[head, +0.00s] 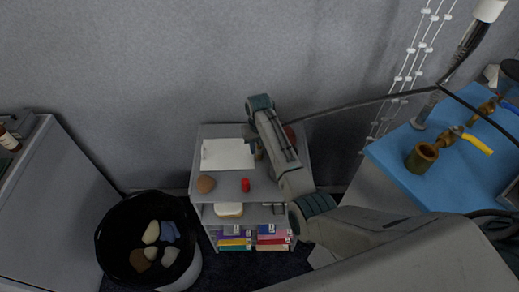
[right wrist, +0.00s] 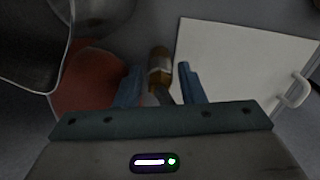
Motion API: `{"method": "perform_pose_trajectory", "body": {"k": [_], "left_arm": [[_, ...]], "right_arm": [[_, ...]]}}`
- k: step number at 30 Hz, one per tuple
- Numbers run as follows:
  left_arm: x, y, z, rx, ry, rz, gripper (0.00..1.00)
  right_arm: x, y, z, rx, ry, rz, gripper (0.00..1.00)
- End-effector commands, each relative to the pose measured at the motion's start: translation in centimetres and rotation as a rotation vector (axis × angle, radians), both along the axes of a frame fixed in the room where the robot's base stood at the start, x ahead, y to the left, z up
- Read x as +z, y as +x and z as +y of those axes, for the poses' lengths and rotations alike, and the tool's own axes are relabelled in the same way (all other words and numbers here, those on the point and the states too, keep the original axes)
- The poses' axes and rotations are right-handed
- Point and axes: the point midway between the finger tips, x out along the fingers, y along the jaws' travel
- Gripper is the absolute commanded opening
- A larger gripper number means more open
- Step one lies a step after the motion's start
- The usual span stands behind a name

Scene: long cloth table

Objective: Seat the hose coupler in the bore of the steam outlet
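A brass-coloured piece with a pale band, which looks like the hose coupler (right wrist: 159,62), lies between the fingers of my right gripper (right wrist: 158,80) in the right wrist view. The fingers are apart, with a gap on each side of it. In the head view my right arm reaches over the small shelf unit and hides its gripper and most of this piece. A dark hose (head: 345,107) runs from the upper right to behind that arm. The steam outlet appears to be the brass cup (head: 422,157), open-topped, on the blue-topped bench at right. My left gripper is not seen.
The shelf top holds a white board (head: 228,154), a brown round item (head: 205,184) and a red item (head: 245,185). A reddish round thing (right wrist: 90,85) and metal pot (right wrist: 95,15) are close to the gripper. A black bin (head: 113,222) stands left. Yellow-handled valve parts (head: 477,145) flank the outlet.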

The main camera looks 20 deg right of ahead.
Motion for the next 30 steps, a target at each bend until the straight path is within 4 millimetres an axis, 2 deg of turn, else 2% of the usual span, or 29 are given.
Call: {"method": "perform_pose_trajectory", "body": {"k": [5,12,18,26,30], "left_arm": [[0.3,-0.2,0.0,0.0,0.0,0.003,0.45],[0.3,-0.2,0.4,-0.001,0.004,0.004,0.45],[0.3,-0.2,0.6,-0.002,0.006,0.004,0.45],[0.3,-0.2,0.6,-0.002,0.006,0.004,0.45],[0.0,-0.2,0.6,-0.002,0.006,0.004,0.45]], "right_arm": [[-1.8,-0.1,0.0,0.0,0.0,0.001,0.36],[-2.0,-0.1,0.0,0.0,0.0,0.0,0.36],[-1.9,-0.1,0.0,0.0,0.0,0.0,0.0],[-1.7,0.0,0.0,0.0,0.0,-0.002,0.0],[-0.1,0.1,0.0,0.0,0.001,-0.006,0.0]]}}
